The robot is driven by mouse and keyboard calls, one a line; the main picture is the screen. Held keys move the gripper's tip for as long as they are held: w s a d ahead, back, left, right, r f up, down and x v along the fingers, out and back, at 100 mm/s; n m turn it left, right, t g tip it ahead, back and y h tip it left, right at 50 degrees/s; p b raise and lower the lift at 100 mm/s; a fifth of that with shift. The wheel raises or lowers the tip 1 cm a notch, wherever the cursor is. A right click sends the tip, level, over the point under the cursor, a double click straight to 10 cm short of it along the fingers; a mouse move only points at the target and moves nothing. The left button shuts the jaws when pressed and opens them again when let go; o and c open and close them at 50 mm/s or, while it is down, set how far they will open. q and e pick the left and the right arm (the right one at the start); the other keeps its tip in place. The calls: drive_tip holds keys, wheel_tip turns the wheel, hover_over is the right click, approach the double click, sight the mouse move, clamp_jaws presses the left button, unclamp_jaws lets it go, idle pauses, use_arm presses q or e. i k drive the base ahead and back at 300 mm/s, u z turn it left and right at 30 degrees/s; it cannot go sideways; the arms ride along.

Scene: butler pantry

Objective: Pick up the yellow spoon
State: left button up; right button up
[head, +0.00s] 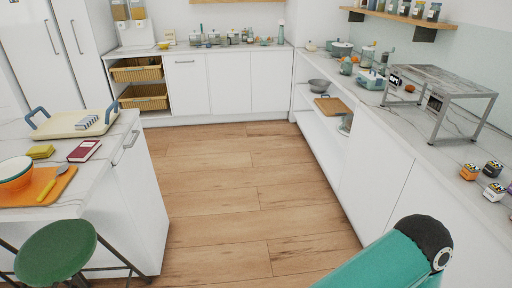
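A spoon (48,189) with a yellow handle and a grey head lies on an orange board (21,200) on the left counter. Its grey head points away from me, near the board's far right edge. An orange and white bowl (15,173) stands on the same board, left of the spoon and cut off by the picture's edge. Neither of my grippers shows in the head view. Only a teal link of my own arm with a black cap shows at the lower right, far from the spoon.
A red book (84,150), a yellow item (40,151) and a blue-handled tray (72,124) are near the board. A green stool (56,252) stands before the left counter (112,158). Wooden floor (215,190) is clear between the counters. A metal-legged stand (438,80) sits on the right counter.

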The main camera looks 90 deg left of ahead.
sight(62, 169)
drive_tip(key=z, duration=0.5)
drive_tip(key=i, duration=0.3)
drive_tip(key=u, duration=2.35)
drive_tip(key=i, duration=0.2)
drive_tip(key=u, duration=2.05)
drive_tip(key=k, duration=0.6)
drive_tip(key=u, duration=0.3)
drive_tip(key=i, duration=1.65)
drive_tip(key=z, duration=0.35)
